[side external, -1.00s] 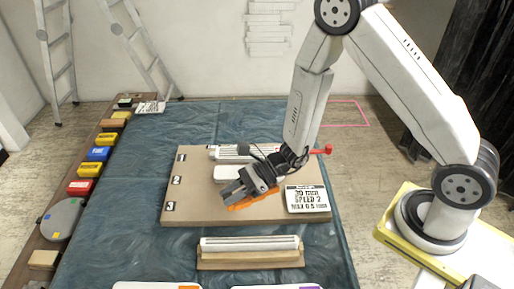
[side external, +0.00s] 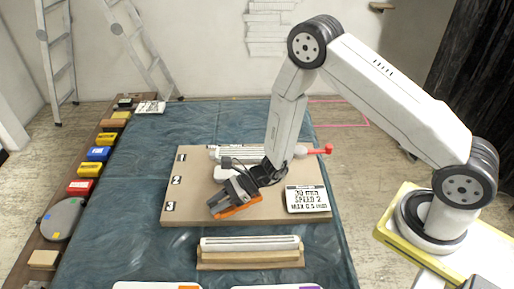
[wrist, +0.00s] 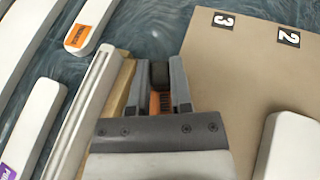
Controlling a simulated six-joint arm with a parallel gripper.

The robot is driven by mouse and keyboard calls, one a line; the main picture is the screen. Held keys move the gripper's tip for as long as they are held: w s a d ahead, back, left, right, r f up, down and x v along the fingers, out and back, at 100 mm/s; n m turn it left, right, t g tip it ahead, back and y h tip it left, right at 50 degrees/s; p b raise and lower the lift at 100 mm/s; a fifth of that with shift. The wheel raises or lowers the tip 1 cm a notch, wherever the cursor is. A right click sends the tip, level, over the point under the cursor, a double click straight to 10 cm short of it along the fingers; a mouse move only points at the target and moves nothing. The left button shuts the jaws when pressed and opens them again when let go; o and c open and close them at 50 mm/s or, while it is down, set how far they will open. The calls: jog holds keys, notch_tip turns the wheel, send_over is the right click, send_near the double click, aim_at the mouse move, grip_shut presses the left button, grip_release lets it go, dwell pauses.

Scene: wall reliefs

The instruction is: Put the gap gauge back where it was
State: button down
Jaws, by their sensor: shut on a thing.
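My gripper (side external: 220,203) hangs over the lower left part of a brown board (side external: 190,215), its fingers pointing down and to the left. It is shut on an orange and dark piece, which I take to be the gap gauge (side external: 240,211). In the wrist view the gauge (wrist: 154,102) shows as orange with a dark end between the two grey fingers (wrist: 160,85). Most of it is hidden by the fingers. The gauge is close to the board's near edge; I cannot tell whether it touches the board. The board (wrist: 240,75) carries small number labels along its left edge.
A sign (side external: 307,199) lies on the board's right. A grey tool with a red end (side external: 328,150) lies at its back. A white bar on a wooden block (side external: 250,262) stands in front. A wooden shelf with coloured blocks (side external: 98,154) runs along the left. Blue cloth between is clear.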

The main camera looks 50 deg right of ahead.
aim_at(257, 196)
jog(key=shift+f, duration=1.25)
jog(key=c, duration=0.5)
grip_release()
jog(key=shift+f, duration=0.15)
jog(key=shift+c, duration=0.2)
jog(key=shift+r, duration=0.2)
jog(key=v, duration=1.2)
jog(key=shift+s+f, duration=0.1)
